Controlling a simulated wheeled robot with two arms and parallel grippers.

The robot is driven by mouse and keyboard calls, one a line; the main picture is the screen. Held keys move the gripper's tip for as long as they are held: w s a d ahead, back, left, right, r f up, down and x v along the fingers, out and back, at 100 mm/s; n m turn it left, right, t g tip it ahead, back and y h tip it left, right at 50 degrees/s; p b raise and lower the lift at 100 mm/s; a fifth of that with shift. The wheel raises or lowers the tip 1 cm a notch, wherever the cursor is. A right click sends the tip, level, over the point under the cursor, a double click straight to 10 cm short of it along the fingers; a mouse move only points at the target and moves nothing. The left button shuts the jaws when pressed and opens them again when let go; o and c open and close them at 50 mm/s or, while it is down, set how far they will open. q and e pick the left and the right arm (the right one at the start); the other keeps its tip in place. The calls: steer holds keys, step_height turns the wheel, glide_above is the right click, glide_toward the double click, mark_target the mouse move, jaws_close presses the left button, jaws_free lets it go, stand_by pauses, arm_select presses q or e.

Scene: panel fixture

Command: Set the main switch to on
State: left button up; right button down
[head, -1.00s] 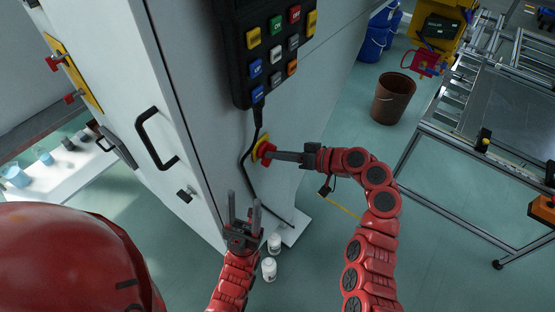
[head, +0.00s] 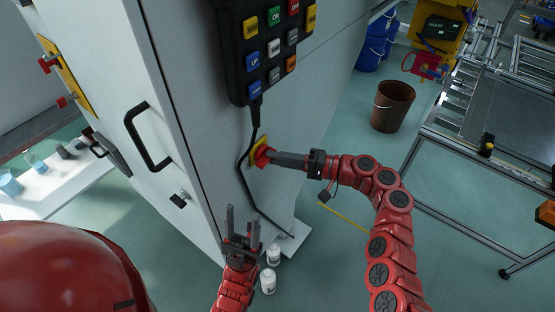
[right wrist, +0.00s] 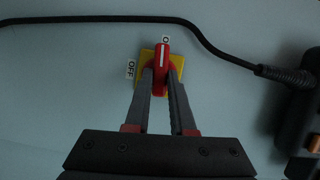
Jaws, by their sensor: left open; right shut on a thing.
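The main switch is a red handle (right wrist: 162,58) on a yellow plate (right wrist: 179,62) on the cabinet's side. In the head view the red handle (head: 262,156) is at the tips of my right gripper (head: 275,158). In the right wrist view my right gripper (right wrist: 161,80) is shut on the handle, a finger on each side. The handle's white line points up at a label partly hidden by the handle, showing an "O". An "OFF" label (right wrist: 130,69) is left of the plate. My left gripper (head: 243,222) is open and empty, low beside the cabinet.
A black button pendant (head: 268,50) hangs on the cabinet (head: 190,90) above the switch, its cable (head: 243,180) running down left of the plate. Two white bottles (head: 270,268) stand on the floor near my left gripper. A brown bucket (head: 393,107) stands at the right.

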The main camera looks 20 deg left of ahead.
steer(key=shift+f+m, duration=0.1)
steer(key=shift+m, duration=0.4)
steer(key=c, duration=0.8)
jaws_free()
steer(key=shift+o, duration=0.2)
steer(key=d+b, duration=0.3)
steer(key=d, duration=1.4)
steer(key=shift+w+d, duration=0.25)
steer(key=shift+w, duration=0.2)
